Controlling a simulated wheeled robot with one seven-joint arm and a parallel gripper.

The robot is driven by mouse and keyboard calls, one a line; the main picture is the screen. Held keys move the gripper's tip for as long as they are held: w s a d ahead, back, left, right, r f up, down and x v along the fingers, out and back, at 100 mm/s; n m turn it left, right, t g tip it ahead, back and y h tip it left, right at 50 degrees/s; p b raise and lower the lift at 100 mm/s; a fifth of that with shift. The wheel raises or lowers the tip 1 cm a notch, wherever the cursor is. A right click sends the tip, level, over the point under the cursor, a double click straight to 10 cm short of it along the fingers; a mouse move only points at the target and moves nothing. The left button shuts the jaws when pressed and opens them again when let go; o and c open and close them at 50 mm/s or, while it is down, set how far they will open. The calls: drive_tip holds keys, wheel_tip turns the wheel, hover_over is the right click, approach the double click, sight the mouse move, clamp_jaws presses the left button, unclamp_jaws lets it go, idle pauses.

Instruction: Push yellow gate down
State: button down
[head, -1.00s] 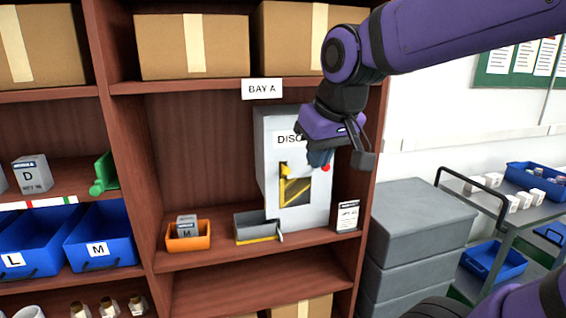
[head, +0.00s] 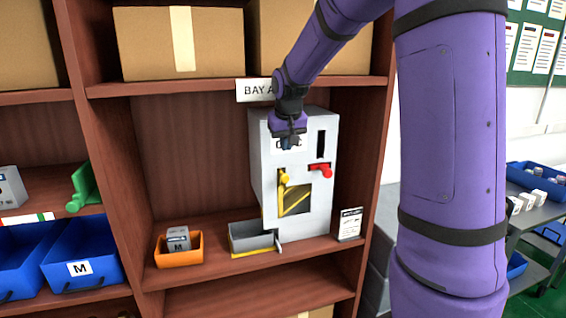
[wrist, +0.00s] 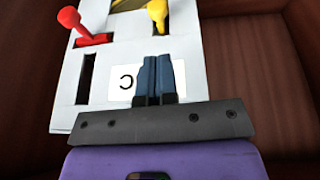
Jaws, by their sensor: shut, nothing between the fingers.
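The yellow gate (head: 284,179) is a lever with a round knob at the top of its slot on the front of the white dispenser (head: 262,205). In the wrist view its yellow knob (wrist: 158,12) shows just beyond my fingertips. My gripper (head: 290,143) is shut and empty, in front of the dispenser's label and above the yellow knob, apart from it as far as I can see. In the wrist view its blue fingers (wrist: 155,60) lie together, pointing toward the knob.
A red lever (head: 322,170) sits right of the yellow one. A grey tray (head: 250,238) stands at the dispenser's foot. An orange bin (head: 180,251) holds a small box. The shelf above carries cartons (head: 185,42).

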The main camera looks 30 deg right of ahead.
sight(283, 175)
drive_tip(key=x, duration=0.9)
drive_tip(key=shift+f, duration=0.35)
wheel_tip(283, 175, down, 8)
drive_tip(key=shift+r, duration=0.25)
drive_tip(key=shift+s, duration=0.15)
